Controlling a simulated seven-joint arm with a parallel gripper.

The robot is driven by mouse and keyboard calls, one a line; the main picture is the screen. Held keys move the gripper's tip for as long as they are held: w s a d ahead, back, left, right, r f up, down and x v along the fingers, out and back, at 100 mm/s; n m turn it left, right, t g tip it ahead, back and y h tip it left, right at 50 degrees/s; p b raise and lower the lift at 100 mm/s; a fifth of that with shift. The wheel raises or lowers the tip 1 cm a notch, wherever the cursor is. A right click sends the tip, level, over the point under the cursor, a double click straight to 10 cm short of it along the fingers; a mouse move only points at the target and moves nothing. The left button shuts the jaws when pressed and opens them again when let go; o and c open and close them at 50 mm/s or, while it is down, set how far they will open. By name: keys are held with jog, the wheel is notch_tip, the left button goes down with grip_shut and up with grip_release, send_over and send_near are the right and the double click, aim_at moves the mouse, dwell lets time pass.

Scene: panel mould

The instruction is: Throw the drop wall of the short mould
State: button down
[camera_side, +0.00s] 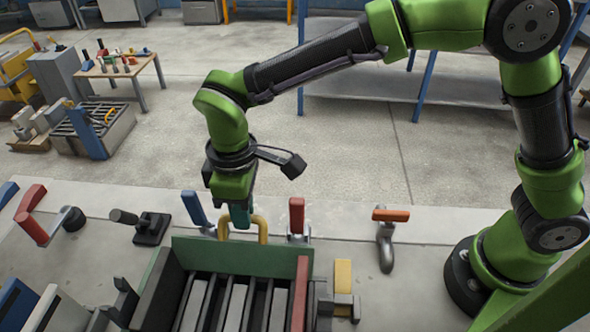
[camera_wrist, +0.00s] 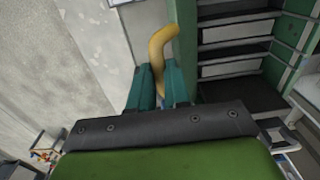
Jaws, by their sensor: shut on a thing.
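A mould (camera_side: 230,300) with a green far wall (camera_side: 240,257) and several dark and grey bars stands at the bottom centre of the side view. A bent yellow handle (camera_side: 263,226) rises beside that green wall. It also shows in the wrist view (camera_wrist: 160,42). My gripper (camera_side: 240,222) points down at the handle, its teal fingers (camera_wrist: 159,88) on either side of it, shut on it. The fingers hide part of the handle, and its join to the mould is hidden. The green wall looks upright. I cannot tell whether this is the short mould.
A blue lever (camera_side: 194,208) and a red lever (camera_side: 296,214) stand close on either side of my gripper. An orange-handled lever (camera_side: 390,214) is further right. A red-handled clamp (camera_side: 32,214) and a black clamp (camera_side: 151,228) are at left. A yellow block (camera_side: 343,273) sits right of the mould.

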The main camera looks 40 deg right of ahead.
jog(key=shift+s+a+r, duration=0.1)
jog(key=shift+s+a+r+t+h, duration=0.35)
jog(key=shift+s+a+t+h, duration=0.15)
jog(key=shift+s+a, duration=2.25)
jog(key=c, duration=1.1)
grip_release()
